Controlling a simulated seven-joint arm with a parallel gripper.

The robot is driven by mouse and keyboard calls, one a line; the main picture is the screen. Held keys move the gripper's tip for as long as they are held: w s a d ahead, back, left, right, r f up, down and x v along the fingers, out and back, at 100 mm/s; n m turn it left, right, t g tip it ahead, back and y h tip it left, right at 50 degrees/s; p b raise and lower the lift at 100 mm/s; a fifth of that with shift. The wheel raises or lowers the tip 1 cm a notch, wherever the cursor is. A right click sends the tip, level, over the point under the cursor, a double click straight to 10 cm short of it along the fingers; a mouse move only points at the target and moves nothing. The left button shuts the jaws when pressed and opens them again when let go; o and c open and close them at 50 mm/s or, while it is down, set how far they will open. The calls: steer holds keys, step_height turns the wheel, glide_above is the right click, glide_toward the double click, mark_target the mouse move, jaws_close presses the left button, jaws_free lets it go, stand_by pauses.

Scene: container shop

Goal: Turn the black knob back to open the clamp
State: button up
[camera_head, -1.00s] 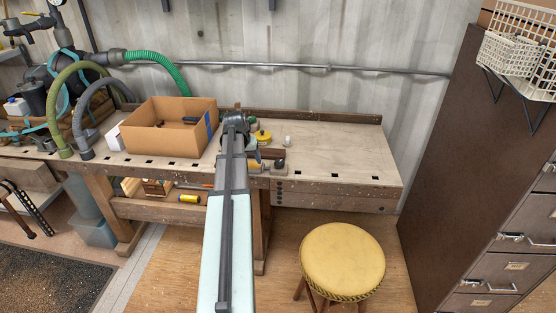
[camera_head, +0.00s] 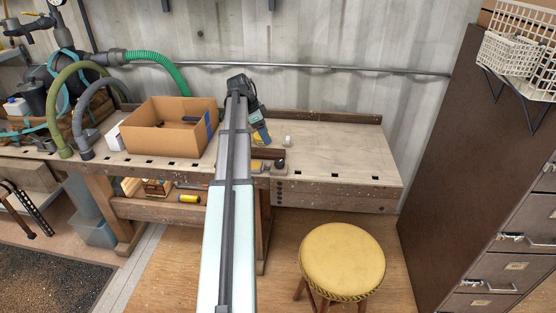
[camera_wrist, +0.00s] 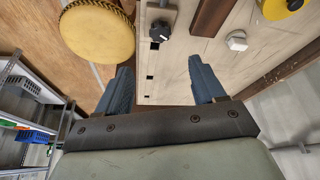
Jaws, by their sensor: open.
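The black knob (camera_wrist: 160,32) sits on the clamp's grey plate (camera_wrist: 152,15) at the bench's front edge, at the top of the wrist view. In the head view the knob (camera_head: 280,164) is small and dark, beside a brown wooden block (camera_head: 268,154), which also shows in the wrist view (camera_wrist: 212,14). My gripper (camera_head: 262,135) is tilted above the bench, behind the block. In the wrist view my gripper's (camera_wrist: 160,66) two blue fingers are wide apart and empty. The knob lies beyond the fingertips, not between them. I cannot tell how far the clamp is closed.
A white hex nut (camera_wrist: 236,40) and a yellow round thing (camera_wrist: 285,6) lie on the bench (camera_head: 345,150) near the block. An open cardboard box (camera_head: 165,140) stands left of my arm. A yellow stool (camera_head: 342,260) stands in front. The bench's right part is clear.

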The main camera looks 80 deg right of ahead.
mark_target(279, 161)
steer(key=shift+m, duration=0.4)
steer(key=x, duration=1.3)
steer(key=shift+f, duration=0.35)
steer(key=shift+c, duration=0.4)
steer(key=c, duration=1)
